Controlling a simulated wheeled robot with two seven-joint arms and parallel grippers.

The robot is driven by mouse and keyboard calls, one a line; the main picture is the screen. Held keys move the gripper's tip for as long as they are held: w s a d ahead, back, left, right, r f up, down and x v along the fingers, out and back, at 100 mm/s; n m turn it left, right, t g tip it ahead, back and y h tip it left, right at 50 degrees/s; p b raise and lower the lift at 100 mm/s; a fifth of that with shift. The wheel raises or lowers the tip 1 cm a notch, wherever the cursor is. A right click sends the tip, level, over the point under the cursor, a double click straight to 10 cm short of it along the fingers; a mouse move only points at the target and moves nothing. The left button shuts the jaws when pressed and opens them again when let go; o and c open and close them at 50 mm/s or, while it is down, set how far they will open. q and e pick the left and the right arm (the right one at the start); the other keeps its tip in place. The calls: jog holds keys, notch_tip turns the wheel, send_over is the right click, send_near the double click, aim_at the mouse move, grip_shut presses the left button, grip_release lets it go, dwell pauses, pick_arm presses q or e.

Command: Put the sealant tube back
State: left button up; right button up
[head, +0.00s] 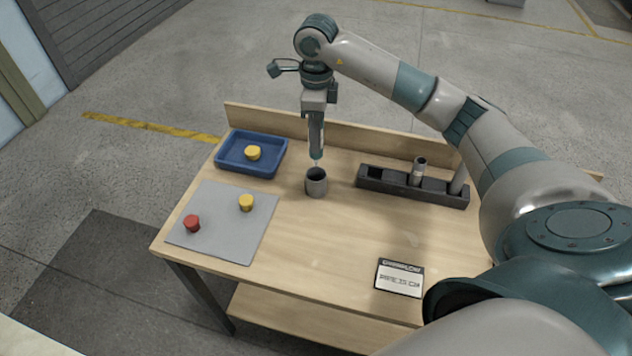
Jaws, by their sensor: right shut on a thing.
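My right gripper (318,108) is shut on the sealant tube (316,135), a slim grey tube with a teal lower end and a thin nozzle. The tube hangs upright, nozzle down, above the small dark grey cup (316,186). The nozzle tip is close to the cup's rim; I cannot tell whether they touch. A dark rack (400,188) with several slots stands to the right of the cup. It holds a grey tube (417,170) and, at its right end, another grey cylinder (458,181). The rack's left slot looks empty. My left gripper is out of view.
A blue tray (222,155) holds a yellow piece (252,153). A grey mat (220,222) bears a yellow piece (246,203) and a red piece (192,223). A printed card (399,278) lies near the front edge. The table's middle front is clear; a low board (370,138) runs along the back.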

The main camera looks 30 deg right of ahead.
aim_at(316, 164)
notch_tip(316, 164, down, 5)
jog(key=shift+f+p, duration=0.15)
jog(key=shift+p, duration=1.05)
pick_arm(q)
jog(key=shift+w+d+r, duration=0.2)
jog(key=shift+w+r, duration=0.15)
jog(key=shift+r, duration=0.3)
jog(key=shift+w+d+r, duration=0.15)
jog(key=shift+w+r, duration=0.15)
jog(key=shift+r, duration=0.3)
pick_arm(e)
jog(key=shift+f, duration=0.4)
jog(key=shift+f, duration=0.2)
notch_tip(316, 164, down, 3)
jog(key=shift+f+p, duration=0.15)
jog(key=shift+p, duration=0.65)
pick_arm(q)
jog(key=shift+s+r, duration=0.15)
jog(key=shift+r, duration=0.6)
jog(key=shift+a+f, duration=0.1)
pick_arm(e)
jog(key=shift+f, duration=0.15)
jog(key=o, duration=1.1)
